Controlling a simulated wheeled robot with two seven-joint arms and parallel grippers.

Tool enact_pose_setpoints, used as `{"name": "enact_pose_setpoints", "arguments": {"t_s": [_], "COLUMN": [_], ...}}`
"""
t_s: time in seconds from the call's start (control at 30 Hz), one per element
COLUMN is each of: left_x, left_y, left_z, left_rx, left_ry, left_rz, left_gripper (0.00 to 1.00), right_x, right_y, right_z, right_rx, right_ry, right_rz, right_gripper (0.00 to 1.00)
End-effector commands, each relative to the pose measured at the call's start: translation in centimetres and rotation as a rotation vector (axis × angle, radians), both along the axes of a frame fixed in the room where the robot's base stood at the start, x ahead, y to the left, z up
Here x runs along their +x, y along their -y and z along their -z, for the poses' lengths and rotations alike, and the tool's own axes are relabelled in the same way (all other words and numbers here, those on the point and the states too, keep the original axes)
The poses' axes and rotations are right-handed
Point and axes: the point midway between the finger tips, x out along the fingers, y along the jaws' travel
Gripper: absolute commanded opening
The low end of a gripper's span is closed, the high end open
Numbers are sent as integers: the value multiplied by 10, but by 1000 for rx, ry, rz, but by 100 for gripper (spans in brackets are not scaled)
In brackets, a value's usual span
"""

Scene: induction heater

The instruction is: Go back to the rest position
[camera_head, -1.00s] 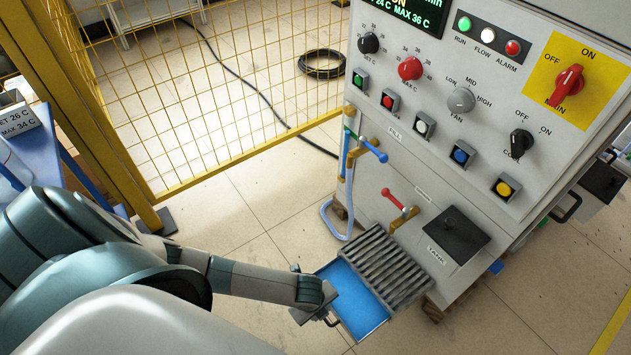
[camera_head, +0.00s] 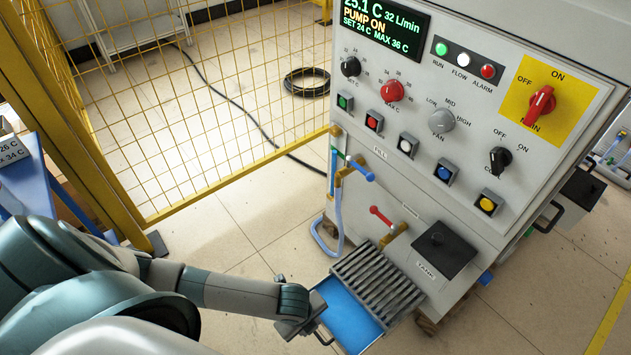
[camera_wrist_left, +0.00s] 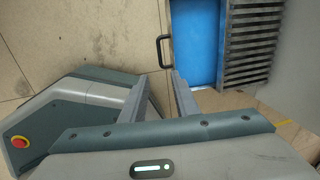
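My left arm comes in from the left in the head view, and its gripper (camera_head: 312,328) is beside the pulled-out blue tray (camera_head: 352,318) at the machine's foot. In the left wrist view the left gripper (camera_wrist_left: 160,98) has its two fingers apart with nothing between them. The tray's black handle (camera_wrist_left: 160,52) lies just beyond the fingertips, apart from them; the blue tray (camera_wrist_left: 195,45) is behind it. My right gripper is in neither view.
The grey machine (camera_head: 385,185) stands right, with knobs, buttons and a lit display (camera_head: 380,25). Red (camera_head: 381,216) and blue (camera_head: 362,171) valve handles stick out above the slatted grille (camera_head: 378,283). A yellow mesh fence (camera_head: 190,110) stands behind. The floor between is clear.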

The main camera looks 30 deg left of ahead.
Motion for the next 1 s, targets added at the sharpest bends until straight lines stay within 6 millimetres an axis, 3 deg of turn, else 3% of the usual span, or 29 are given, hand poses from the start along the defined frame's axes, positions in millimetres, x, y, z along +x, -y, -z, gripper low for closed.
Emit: {"name": "enact_pose_setpoints", "arguments": {"t_s": [0.27,0.47,0.77,0.87,1.0], "left_x": [1,14,48,45,18], "left_y": [2,19,52,49,36], "left_z": [0,-1,6,15,34], "left_rx": [-6,-74,-331,-415,-501], "left_ry": [2,28,90,97,95], "left_rz": [-8,-123,-645,-869,-1174], "left_gripper": [28,28,28,28,28], "right_x": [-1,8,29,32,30], "right_y": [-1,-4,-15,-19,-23], "right_z": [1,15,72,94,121], "right_rx": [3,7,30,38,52], "right_ry": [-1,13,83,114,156], "right_rz": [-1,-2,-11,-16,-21], "right_gripper": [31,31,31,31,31]}}
